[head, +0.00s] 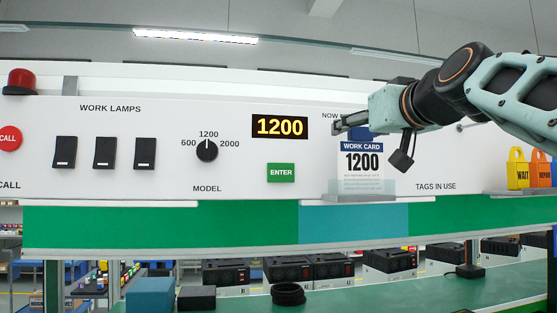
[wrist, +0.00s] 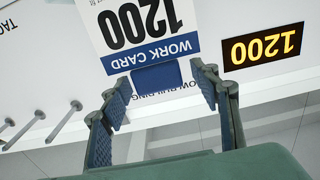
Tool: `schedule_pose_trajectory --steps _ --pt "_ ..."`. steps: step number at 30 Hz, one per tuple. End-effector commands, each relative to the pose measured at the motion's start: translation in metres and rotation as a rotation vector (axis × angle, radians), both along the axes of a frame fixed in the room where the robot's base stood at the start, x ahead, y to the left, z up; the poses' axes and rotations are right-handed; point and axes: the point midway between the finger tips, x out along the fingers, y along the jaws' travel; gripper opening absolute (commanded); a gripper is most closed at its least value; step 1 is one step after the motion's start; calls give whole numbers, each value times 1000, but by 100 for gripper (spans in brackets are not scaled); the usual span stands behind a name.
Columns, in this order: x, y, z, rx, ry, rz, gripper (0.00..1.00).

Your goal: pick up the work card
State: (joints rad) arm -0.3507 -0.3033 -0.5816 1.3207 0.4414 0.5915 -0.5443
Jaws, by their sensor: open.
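The work card (head: 362,163) is white with a blue band and the number 1200. It stands upright in a clear holder (head: 360,187) on the white panel. In the wrist view the card (wrist: 143,25) appears upside down, with a blue tab (wrist: 157,77) at its top edge. My gripper (head: 338,125) is at the card's top in the head view. In the wrist view my open gripper (wrist: 160,90) has one finger on each side of the blue tab, with gaps between. Whether the fingertips reach past the tab in depth is unclear.
A yellow WAIT tag (head: 518,170) and an orange REPAIR tag (head: 543,172) are at the right. The 1200 display (head: 280,127), green ENTER button (head: 281,173) and model knob (head: 207,151) are left of the card. Pegs (wrist: 65,120) stick out of the panel in the wrist view.

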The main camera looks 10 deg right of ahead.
Motion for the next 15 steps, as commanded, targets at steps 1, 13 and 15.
schedule_pose_trajectory --steps 1,13,15 --pt "0 0 0 0 0 0 56" --pt "-1 0 -1 0 1 0 16" --pt "-1 0 0 1 0 0 8"
